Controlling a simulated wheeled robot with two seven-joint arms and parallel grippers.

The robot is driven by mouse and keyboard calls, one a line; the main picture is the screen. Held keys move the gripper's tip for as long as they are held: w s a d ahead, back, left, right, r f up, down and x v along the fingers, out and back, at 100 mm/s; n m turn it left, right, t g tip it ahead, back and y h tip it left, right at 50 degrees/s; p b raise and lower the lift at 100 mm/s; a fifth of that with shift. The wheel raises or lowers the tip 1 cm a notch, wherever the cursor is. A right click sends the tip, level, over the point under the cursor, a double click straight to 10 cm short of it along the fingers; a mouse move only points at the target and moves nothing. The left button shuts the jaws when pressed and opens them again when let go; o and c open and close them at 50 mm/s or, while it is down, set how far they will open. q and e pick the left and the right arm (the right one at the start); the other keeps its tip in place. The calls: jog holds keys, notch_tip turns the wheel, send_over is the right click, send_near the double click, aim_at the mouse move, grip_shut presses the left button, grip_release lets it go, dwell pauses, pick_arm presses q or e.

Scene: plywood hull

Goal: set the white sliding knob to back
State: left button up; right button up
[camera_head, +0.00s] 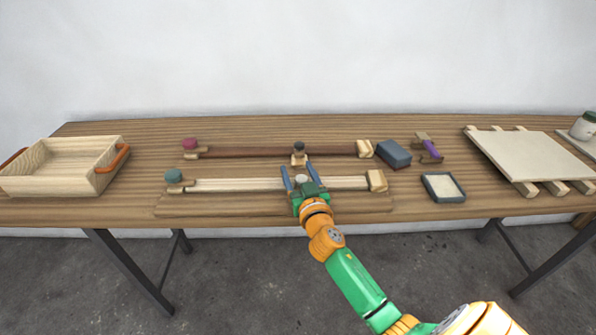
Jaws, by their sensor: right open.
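The white sliding knob (302,179) sits on the nearer, pale rail (240,185), right of the rail's middle. My right gripper (298,170) reaches in from the front right. Its two blue fingers are apart, one on each side of the white knob. I cannot tell whether they touch it. A second slider with a dark grey knob (299,147) sits on the farther, brown rail (245,152), just beyond my fingertips. My left gripper is not in view.
A teal knob (173,176) and a dark red knob (190,143) stand at the rails' left ends. A blue-grey block (393,154), a small tray (443,187) and a purple-handled item (431,148) lie right. A wooden box (65,165) stands left, a slatted board (530,155) far right.

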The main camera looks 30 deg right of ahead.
jog(key=shift+s, duration=0.1)
grip_shut()
dwell(1.2)
